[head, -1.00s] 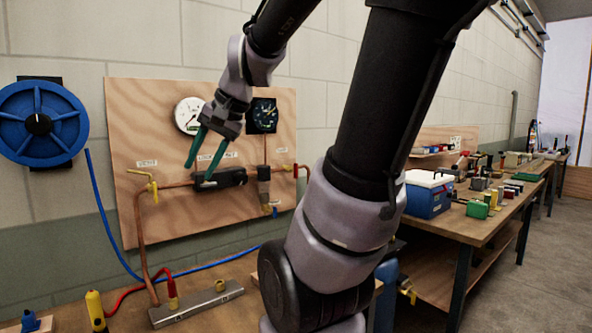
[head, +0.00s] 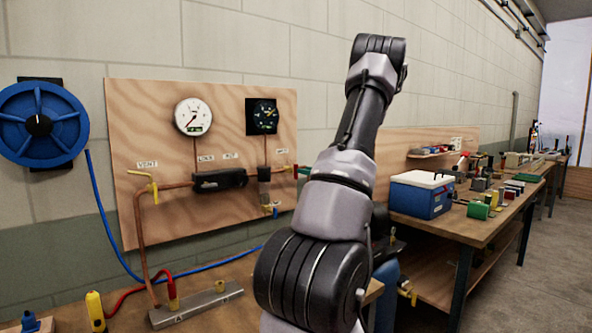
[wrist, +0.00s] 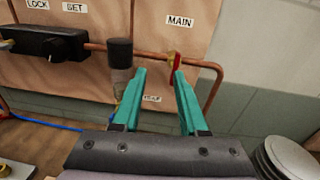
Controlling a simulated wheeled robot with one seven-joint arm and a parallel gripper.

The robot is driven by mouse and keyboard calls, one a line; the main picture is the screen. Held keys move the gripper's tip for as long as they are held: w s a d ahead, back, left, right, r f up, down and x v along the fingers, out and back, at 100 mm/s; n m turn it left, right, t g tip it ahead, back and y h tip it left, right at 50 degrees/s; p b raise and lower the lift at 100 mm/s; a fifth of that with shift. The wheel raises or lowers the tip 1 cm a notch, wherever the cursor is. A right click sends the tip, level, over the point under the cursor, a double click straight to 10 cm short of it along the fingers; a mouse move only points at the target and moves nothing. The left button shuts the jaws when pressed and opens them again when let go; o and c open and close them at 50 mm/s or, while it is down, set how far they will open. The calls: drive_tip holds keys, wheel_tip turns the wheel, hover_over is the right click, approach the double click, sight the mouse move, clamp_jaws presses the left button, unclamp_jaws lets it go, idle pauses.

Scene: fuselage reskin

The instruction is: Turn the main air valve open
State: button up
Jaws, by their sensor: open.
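The main air valve shows in the wrist view as a small red handle (wrist: 177,62) with brassy yellow beside it, on the copper pipe below the MAIN label (wrist: 180,21). My gripper (wrist: 159,73) is open and empty, its two teal fingers pointing toward the board. The handle appears just beyond the right fingertip, nearer that finger than the left one. I cannot tell whether they touch. In the head view my arm hides most of the gripper, and only a bit of teal shows beside the right end of the pipe.
A dark cylindrical unit (wrist: 120,53) hangs on the pipe just left of my fingers. A black box (head: 220,180) sits further left, below two gauges. A blue hose reel (head: 42,125) is on the wall. A bench with a blue cooler (head: 422,194) stands right.

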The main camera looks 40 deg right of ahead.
sight(296, 168)
drive_tip(key=shift+m+h, duration=0.6)
drive_tip(key=w, duration=0.3)
drive_tip(key=w+d, duration=0.1)
drive_tip(key=w, duration=0.2)
drive_tip(key=w+d, duration=0.1)
drive_tip(key=w, duration=0.3)
drive_tip(key=shift+d+f, duration=0.25)
drive_tip(key=shift+f, duration=0.1)
clamp_jaws()
